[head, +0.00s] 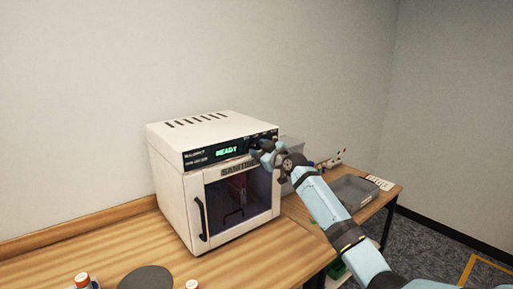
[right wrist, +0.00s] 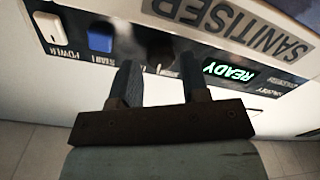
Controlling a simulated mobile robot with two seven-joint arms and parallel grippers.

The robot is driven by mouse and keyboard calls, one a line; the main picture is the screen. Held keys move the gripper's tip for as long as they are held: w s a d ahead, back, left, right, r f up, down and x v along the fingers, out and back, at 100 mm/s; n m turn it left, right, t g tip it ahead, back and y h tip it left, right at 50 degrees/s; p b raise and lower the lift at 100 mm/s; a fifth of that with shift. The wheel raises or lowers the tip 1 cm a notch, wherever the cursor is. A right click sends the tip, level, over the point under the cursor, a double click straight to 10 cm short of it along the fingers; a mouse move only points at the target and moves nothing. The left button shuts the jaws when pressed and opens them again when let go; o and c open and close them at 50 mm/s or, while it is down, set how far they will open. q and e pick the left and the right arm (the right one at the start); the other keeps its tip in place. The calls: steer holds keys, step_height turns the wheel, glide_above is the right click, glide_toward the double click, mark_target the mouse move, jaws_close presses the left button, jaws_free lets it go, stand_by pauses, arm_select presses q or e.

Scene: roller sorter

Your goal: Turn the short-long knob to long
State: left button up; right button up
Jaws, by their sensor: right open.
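The white sanitiser (head: 195,205) stands on the wooden counter, with a dark control strip along its upper front. In the right wrist view, which looks upside down, a dark round knob (right wrist: 159,48) sits on that strip between the green READY display (right wrist: 231,72) and the blue button. Its pointer setting and label cannot be read. My right gripper (head: 262,152) is at the right end of the strip and covers the knob in the head view. In the right wrist view its two fingers (right wrist: 161,78) are open, one to each side of the knob, with a gap visible. My left gripper is out of view.
A blue button (right wrist: 100,39) and a white switch (right wrist: 49,27) lie beside the knob. The sanitiser's door handle (head: 201,218) sticks out below. A grey tray (head: 352,190) rests on the right side table. Small bottles (head: 83,281) stand at the counter's front.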

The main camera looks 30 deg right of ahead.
steer(key=shift+w+a, duration=0.1)
steer(key=shift+w, duration=0.7)
steer(key=c, duration=0.6)
steer(key=shift+m, duration=0.3)
steer(key=shift+m+p, duration=0.35)
steer(key=shift+m, duration=2.35)
